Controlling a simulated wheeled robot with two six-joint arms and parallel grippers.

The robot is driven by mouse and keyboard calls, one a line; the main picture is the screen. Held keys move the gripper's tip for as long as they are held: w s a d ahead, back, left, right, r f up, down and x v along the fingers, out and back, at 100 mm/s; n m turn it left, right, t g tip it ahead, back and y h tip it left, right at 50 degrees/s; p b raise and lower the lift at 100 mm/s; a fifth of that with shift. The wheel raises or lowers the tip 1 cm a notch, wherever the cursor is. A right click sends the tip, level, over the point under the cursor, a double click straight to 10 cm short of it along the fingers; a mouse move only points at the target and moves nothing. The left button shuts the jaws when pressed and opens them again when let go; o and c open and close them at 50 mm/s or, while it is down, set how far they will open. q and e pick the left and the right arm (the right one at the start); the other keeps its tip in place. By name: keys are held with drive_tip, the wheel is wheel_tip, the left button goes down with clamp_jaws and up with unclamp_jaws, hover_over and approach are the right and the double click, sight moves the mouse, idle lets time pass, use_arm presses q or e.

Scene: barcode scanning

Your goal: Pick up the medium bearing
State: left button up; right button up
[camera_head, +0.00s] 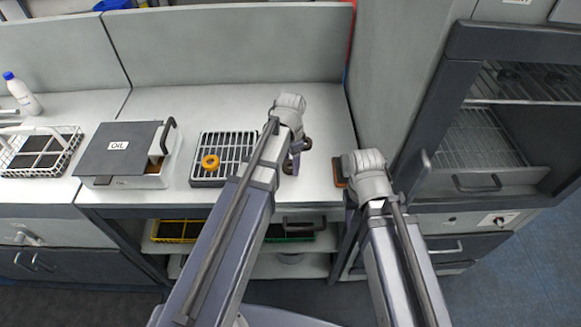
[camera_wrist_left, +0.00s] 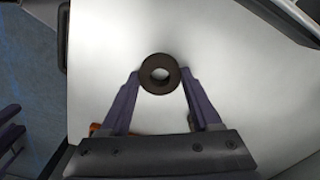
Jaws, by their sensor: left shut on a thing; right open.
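A dark ring-shaped bearing (camera_wrist_left: 160,73) is between the fingertips of my left gripper (camera_wrist_left: 158,84), which is shut on it. The bearing's hole faces the left wrist camera, with the white worktop behind it. In the head view the left gripper (camera_head: 295,158) is over the right part of the worktop, and a dark ring edge (camera_head: 308,143) shows beside it. An orange ring (camera_head: 210,162) lies on the dark grid rack (camera_head: 222,140) to the left. My right gripper's open fingers (camera_wrist_left: 12,125) show at the left edge of the left wrist view; the right arm hides them in the head view.
A grey box marked OIL (camera_head: 120,148) stands left of the rack, and a white wire basket (camera_head: 42,150) further left. A small brown-orange object (camera_head: 340,172) lies near the right arm. A cabinet with wire shelves (camera_head: 490,140) stands at the right.

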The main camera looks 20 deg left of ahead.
sight(291, 165)
use_arm(q)
clamp_jaws()
drive_tip(key=shift+r, duration=0.1)
drive_tip(key=shift+r+p, duration=4.1)
drive_tip(key=shift+p, duration=0.15)
drive_tip(key=shift+r, duration=0.1)
